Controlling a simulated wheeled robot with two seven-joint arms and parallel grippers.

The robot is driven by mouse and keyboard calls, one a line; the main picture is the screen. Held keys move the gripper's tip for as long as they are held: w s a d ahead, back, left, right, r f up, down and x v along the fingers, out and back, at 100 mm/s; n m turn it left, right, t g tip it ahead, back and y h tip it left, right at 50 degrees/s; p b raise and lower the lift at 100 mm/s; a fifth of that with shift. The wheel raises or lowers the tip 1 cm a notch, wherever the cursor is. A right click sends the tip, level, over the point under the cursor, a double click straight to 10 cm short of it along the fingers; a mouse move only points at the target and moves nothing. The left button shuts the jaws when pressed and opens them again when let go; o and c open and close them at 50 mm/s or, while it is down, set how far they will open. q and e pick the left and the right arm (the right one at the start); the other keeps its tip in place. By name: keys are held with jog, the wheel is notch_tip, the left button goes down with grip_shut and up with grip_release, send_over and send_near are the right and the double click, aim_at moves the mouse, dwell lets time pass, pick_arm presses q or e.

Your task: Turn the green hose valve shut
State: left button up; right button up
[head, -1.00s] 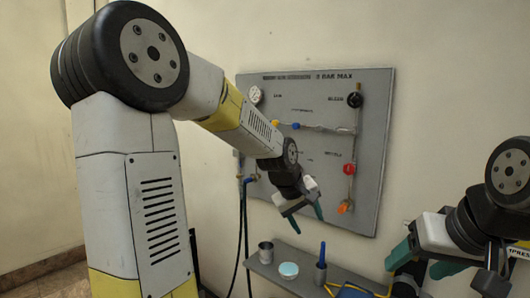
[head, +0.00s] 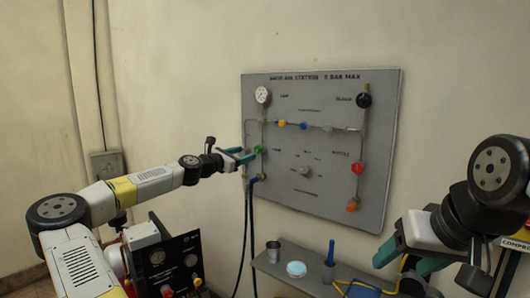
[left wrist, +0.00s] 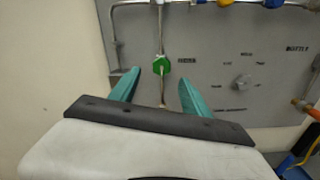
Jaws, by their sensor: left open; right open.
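The green hose valve (head: 259,149) sits on a vertical pipe at the left side of the grey wall panel (head: 318,98). In the left wrist view the green valve (left wrist: 161,65) shows ahead of and between the two teal fingers, nearer the left one. My left gripper (head: 247,156) is open, with its fingertips pointing at the valve from the left; I cannot tell whether they touch it. In the left wrist view the left gripper (left wrist: 160,88) is empty. My right gripper (head: 402,262) is open at the lower right, away from the panel.
The panel also carries a gauge (head: 263,95), a red valve (head: 358,168), an orange valve (head: 352,205) and a black knob (head: 363,100). Hoses (head: 247,225) hang below the green valve. A shelf (head: 318,271) below holds a metal cup (head: 273,251). A black instrument box (head: 172,258) stands at lower left.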

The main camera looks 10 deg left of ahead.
aim_at(257, 150)
pick_arm(q)
jog(key=x, duration=0.7)
jog(key=shift+w+d+f, duration=0.1)
jog(key=shift+w+d, duration=0.1)
grip_shut()
